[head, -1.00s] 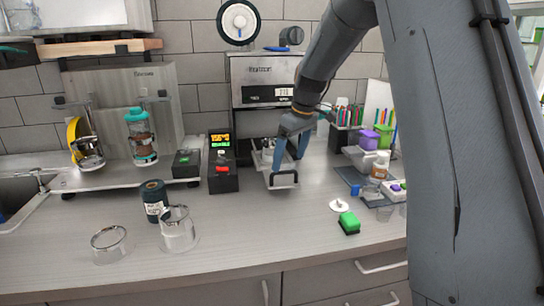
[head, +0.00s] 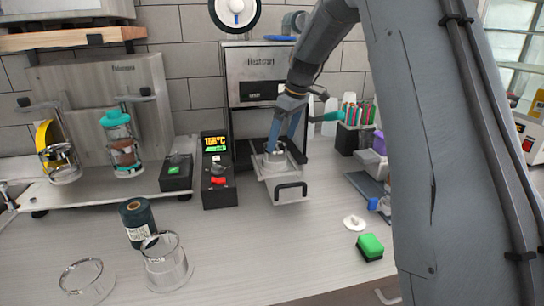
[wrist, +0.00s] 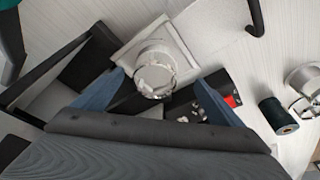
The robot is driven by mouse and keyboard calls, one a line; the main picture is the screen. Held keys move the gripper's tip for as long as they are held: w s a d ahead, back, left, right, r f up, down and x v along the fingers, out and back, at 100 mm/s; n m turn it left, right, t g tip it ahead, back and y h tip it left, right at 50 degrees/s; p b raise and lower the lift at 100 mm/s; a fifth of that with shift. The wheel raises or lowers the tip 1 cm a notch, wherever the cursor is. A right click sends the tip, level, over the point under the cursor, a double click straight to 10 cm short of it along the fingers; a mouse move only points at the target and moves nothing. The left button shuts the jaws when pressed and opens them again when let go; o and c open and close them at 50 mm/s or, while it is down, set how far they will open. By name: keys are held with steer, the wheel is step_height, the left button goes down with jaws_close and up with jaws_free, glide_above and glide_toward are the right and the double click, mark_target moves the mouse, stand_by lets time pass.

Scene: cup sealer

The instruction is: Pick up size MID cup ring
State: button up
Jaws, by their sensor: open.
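A pale metal cup ring (head: 274,161) sits on the pulled-out tray (head: 298,171) of the cup sealer (head: 257,75). It also shows in the wrist view as a round stepped piece (wrist: 155,68) on the white tray plate (wrist: 128,55). I cannot read its size. My gripper (head: 283,143) has blue fingers pointing down at the ring. In the wrist view the fingers of my gripper (wrist: 158,82) are apart, one on each side of the ring. I cannot tell whether they touch it. The fingers partly hide the ring in the head view.
A black control box (head: 219,185) stands left of the tray. A dark roll (head: 137,222) and two clear glasses (head: 165,262) are at the front left. The front middle counter is clear.

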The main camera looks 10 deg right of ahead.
mark_target(275, 157)
steer(key=shift+w, duration=0.25)
steer(key=shift+w+f, duration=0.15)
steer(key=shift+f, duration=0.05)
steer(key=shift+w+p+x, duration=0.2)
steer(key=shift+p+x, duration=1.85)
steer(key=shift+x, duration=1.65)
steer(key=shift+c, duration=0.3)
steer(key=shift+r, duration=0.15)
steer(key=c, duration=1.3)
